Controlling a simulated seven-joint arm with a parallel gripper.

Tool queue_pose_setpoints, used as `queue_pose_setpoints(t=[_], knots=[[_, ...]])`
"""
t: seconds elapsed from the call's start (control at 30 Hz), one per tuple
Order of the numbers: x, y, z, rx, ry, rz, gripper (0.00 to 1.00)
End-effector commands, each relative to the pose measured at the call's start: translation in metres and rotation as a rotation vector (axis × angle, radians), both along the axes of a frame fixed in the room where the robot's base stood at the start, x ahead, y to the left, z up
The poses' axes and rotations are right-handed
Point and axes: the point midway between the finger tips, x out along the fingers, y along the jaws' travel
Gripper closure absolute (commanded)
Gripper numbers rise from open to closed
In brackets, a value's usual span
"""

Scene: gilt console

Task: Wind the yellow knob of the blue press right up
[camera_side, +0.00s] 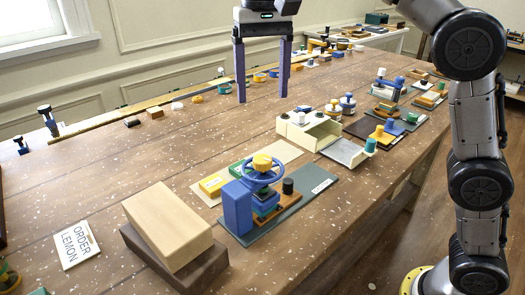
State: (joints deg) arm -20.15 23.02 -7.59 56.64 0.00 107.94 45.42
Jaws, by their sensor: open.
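The blue press (238,206) stands on a dark grey-green plate (312,190) near the middle of the table. It has a blue handwheel (250,176) on top with the yellow knob (262,162) above it. Below the wheel are blue and orange blocks, and a black knob (288,186) stands to the right. How high the press is wound I cannot tell. My gripper (266,98) hangs above the table behind the press, its two purple fingers pointing down. It is open and empty, well apart from the press.
A pale wooden block (168,227) leans on a dark brown block (206,268) left of the press. A card reading "ORDER LEMON" (76,244) lies farther left. A cream box (310,130) and several small devices stand to the right.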

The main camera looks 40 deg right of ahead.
Motion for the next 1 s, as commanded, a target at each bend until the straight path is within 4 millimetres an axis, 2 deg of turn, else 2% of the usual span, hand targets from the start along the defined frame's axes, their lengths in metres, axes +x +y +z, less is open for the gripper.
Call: queue_pose_setpoints(t=[0.27,0.7,0.9,1.0], knots=[[-0.002,0.002,-0.023,-0.001,0.004,0.006,0.24],[-0.002,0.001,-0.101,-0.001,0.004,0.006,0.24],[-0.001,0.001,-0.127,0.0,0.001,0.006,0.24],[-0.001,0.001,-0.134,0.0,0.0,0.006,0.24]])
